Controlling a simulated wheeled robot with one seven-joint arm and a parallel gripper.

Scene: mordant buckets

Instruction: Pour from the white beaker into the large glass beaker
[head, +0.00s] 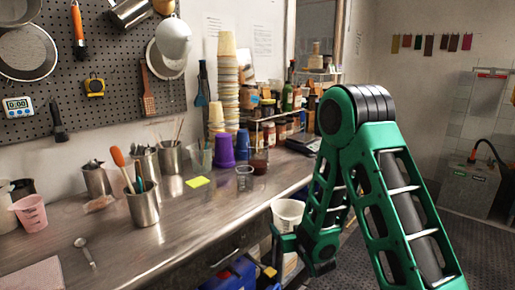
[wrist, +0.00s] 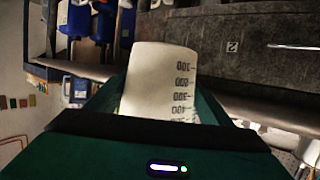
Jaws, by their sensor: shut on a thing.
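A white beaker (head: 288,213) is in front of the counter's edge in the head view, looking roughly upright. The wrist view shows its white wall with dark volume marks (wrist: 160,80). My gripper (head: 286,238) is shut on the beaker, and its fingers partly hide the lower part. The beaker's contents cannot be made out. A clear vessel (head: 245,178) stands near the counter's front edge, apart from the white beaker. Another clear vessel (head: 200,160) stands farther back on the left. I cannot tell which is the large glass beaker.
The steel counter (head: 190,230) has bare room at its front. A purple cup (head: 224,152), a dark-filled glass (head: 258,161), and a yellow note (head: 197,182) are near the clear vessels. A steel cup of tools (head: 143,207) stands left. Blue items (head: 235,275) lie below the counter.

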